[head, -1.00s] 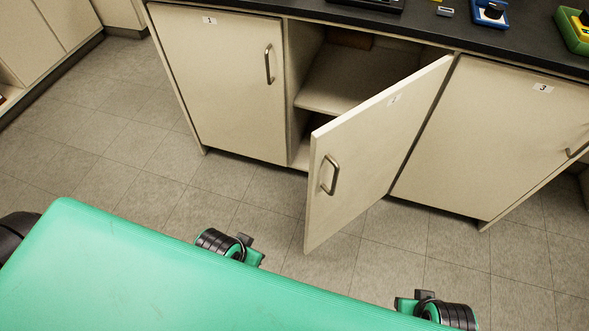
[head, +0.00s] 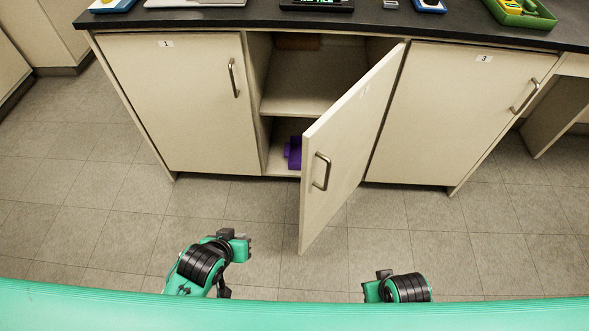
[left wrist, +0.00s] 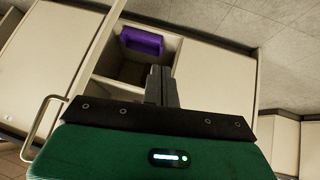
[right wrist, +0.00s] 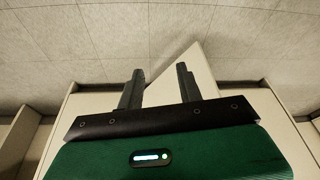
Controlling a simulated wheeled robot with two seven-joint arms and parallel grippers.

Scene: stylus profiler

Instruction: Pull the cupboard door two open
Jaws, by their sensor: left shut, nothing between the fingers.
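Cupboard door two (head: 348,135) stands swung out from the cabinet, hinged on its right side, with the compartment behind it exposed. Its bar handle (head: 321,171) is near the free edge. My left gripper (head: 240,240) is shut and empty, left of and apart from the door. In the left wrist view its fingers (left wrist: 160,86) are together in front of the open compartment, and a bar handle (left wrist: 40,127) shows at the left. My right gripper (head: 374,283) is low, right of the door's free edge; its fingers (right wrist: 160,88) are apart with nothing between them.
Door one (head: 175,105) and door three (head: 450,120) are closed on either side. A purple bin (head: 294,152) sits on the lower level of the open compartment. The black worktop (head: 215,18) carries several devices and a green tray (head: 520,14). The floor (head: 110,215) in front is clear.

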